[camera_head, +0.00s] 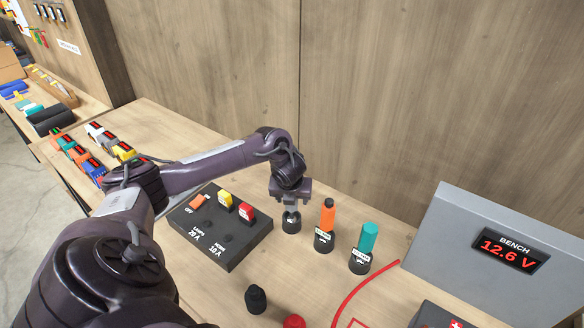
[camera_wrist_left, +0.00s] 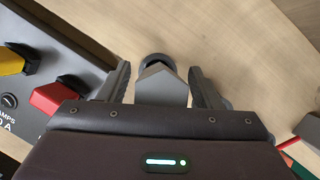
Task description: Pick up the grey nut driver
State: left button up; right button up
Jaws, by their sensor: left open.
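The grey nut driver (camera_wrist_left: 162,84) stands upright, its hexagonal grey handle between the two fingers of my left gripper (camera_wrist_left: 160,88) in the left wrist view. The fingers are open, with a small gap visible on each side of the handle. In the head view my left gripper (camera_head: 290,200) points down over the driver and hides most of it. The driver's black holder (camera_head: 291,224) shows just below the fingers. My right gripper is not in view.
Orange (camera_head: 327,216) and teal (camera_head: 368,238) drivers stand in black holders to the right. A black switch panel (camera_head: 226,246) with coloured switches lies to the left. A grey bench meter (camera_head: 470,240) reads 12.6 V. A red cable (camera_head: 352,292) curves across the table.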

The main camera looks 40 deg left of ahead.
pick_arm(q)
grip_shut()
jog(key=shift+r, duration=0.1)
dwell(0.4)
